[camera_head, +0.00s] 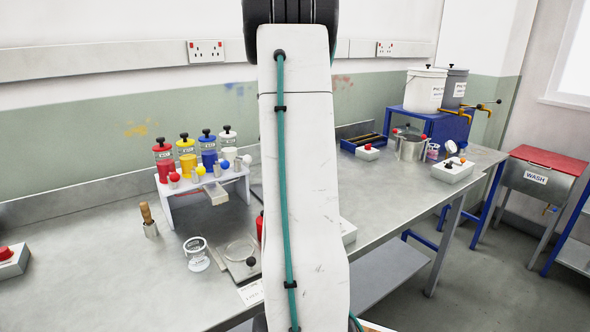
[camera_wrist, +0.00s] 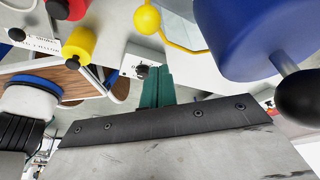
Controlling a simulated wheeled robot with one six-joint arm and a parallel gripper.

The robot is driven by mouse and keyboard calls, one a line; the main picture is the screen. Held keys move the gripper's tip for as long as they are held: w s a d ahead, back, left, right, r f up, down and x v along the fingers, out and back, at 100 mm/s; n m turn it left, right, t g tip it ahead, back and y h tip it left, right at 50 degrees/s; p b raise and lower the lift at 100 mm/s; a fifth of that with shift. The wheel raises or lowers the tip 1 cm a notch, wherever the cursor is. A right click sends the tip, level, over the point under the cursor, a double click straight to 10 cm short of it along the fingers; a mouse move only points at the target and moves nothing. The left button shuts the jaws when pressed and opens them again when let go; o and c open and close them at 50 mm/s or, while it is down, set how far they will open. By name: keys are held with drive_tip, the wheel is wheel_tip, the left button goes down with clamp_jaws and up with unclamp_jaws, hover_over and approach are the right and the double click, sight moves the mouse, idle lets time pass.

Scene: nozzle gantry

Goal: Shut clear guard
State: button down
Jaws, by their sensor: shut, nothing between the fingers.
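The white nozzle gantry (camera_head: 205,187) stands on the bench left of my arm, with red, yellow, blue and white bottles along it. A small pale, see-through panel (camera_head: 216,194) sticks out at its front; I cannot tell for sure that it is the clear guard or how far it is open. In the wrist view, my gripper (camera_wrist: 155,86) shows as teal fingers close together, with nothing between them. My gripper is hidden in the head view.
A red-button box (camera_head: 12,261) is at far left. My arm hides the middle bench. The left front is mostly clear.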

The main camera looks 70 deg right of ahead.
drive_tip(key=v, duration=1)
drive_tip(key=shift+s, duration=0.15)
drive_tip(key=w+a+f+n+t, duration=0.2)
drive_tip(key=a+n, duration=2)
drive_tip(key=a, duration=0.4)
drive_tip(key=s+a+n+t, duration=0.1)
drive_tip(key=s+a+n, duration=0.2)
drive_tip(key=a, duration=0.4)
drive_tip(key=s+a+f+n+t, duration=0.1)
drive_tip(key=s+a+n, duration=0.2)
drive_tip(key=a+n, duration=0.2)
drive_tip(key=s+a+n+t, duration=0.1)
drive_tip(key=s+a+n, duration=0.2)
drive_tip(key=a, duration=0.8)
drive_tip(key=shift+f+n, duration=0.2)
drive_tip(key=shift+n, duration=0.7)
drive_tip(key=shift+a, duration=0.1)
